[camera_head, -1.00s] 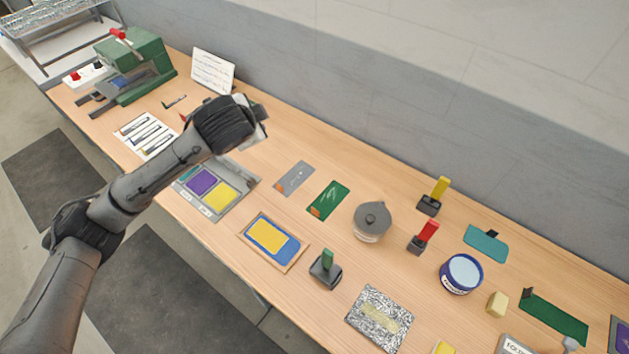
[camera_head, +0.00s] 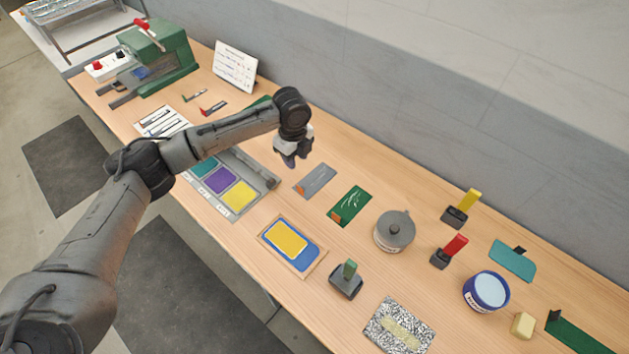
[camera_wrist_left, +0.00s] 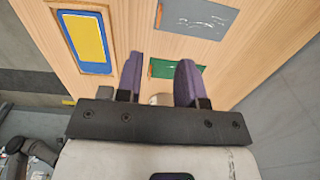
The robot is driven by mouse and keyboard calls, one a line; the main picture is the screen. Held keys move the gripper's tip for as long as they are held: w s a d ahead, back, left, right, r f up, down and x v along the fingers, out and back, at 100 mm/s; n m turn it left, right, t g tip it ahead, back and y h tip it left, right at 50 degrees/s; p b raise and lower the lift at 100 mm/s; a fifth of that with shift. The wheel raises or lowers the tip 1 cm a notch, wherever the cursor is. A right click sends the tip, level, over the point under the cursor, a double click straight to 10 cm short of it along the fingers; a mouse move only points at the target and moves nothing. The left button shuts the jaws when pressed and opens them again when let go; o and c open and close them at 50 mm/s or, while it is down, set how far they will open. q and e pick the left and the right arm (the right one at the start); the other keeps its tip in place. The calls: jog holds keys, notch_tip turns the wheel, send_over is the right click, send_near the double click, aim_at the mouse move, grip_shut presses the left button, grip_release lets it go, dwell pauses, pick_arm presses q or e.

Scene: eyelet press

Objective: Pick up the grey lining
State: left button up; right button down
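The grey lining (camera_head: 315,181) is a flat grey card with an orange corner and faint white marks. It lies on the wooden table, left of the green card (camera_head: 349,206). It also shows at the top of the left wrist view (camera_wrist_left: 200,18). My left gripper (camera_head: 293,161) is above the table, just behind and left of the grey lining in the head view, and apart from it. Its purple fingers (camera_wrist_left: 160,78) are spread and empty in the left wrist view, with part of the green card seen between and beyond them. My right gripper is out of view.
A framed blue and yellow panel (camera_head: 291,243) lies in front. A grey tray with coloured cards (camera_head: 271,186) is at left. A lidded pot (camera_head: 394,232) and a green-handled stamp (camera_head: 346,282) stand to the right. A wall runs behind the table.

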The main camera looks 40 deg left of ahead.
aim_at(298, 186)
pick_arm(q)
notch_tip(298, 186, down, 13)
jog(key=shift+d+f+b, duration=0.1)
jog(key=shift+b, duration=0.3)
dwell(0.4)
grip_shut()
